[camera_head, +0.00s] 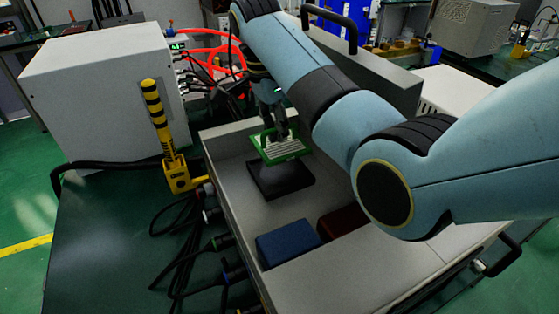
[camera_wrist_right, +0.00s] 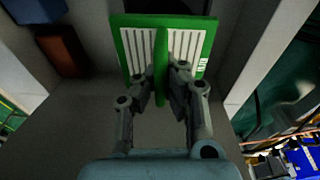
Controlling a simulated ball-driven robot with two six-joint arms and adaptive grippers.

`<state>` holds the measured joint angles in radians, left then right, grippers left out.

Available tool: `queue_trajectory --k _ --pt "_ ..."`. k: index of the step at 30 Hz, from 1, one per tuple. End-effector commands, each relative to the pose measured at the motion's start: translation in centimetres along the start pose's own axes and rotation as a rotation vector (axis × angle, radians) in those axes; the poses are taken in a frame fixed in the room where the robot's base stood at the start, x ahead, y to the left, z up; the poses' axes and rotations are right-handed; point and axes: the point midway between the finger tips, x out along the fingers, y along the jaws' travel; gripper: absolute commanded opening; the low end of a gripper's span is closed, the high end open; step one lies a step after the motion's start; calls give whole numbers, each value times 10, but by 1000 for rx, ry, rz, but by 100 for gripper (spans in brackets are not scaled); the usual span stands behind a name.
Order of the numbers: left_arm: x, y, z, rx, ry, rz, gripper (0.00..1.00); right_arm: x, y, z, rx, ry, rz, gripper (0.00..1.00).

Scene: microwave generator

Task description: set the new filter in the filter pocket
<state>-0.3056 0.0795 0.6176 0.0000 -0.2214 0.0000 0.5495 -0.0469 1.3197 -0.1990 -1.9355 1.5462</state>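The new filter (camera_head: 288,151) is a green-framed panel with white slats and a raised green grip bar. It is tilted in the head view, over the far side of the black square filter pocket (camera_head: 282,182) on the floor of the grey open box. My right gripper (camera_head: 277,133) is shut on the filter's grip bar, which stands between its fingers in the right wrist view (camera_wrist_right: 162,82). I cannot tell whether the filter touches the pocket's edge. My left gripper is not in view.
A blue block (camera_head: 287,243) and a dark red block (camera_head: 342,221) lie nearer in the box (camera_head: 247,202). The raised lid with a black handle (camera_head: 330,28) stands behind. A yellow-black striped lever (camera_head: 158,118), cables and a white cabinet (camera_head: 95,90) are at left.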

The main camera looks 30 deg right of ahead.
Motion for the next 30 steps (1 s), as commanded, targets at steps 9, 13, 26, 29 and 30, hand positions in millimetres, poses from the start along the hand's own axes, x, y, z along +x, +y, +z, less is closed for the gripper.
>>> queue_trajectory --k 9,13,26,29,30 --pt "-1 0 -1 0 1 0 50 45 -3 6 -1 1 1 0" --pt "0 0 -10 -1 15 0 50 65 -4 9 -1 1 2 0" --pt "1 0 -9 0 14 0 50 76 -6 11 -1 1 -1 0" --pt "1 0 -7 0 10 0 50 76 -6 11 -1 1 0 7" --pt "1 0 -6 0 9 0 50 76 -6 11 -1 1 0 12"
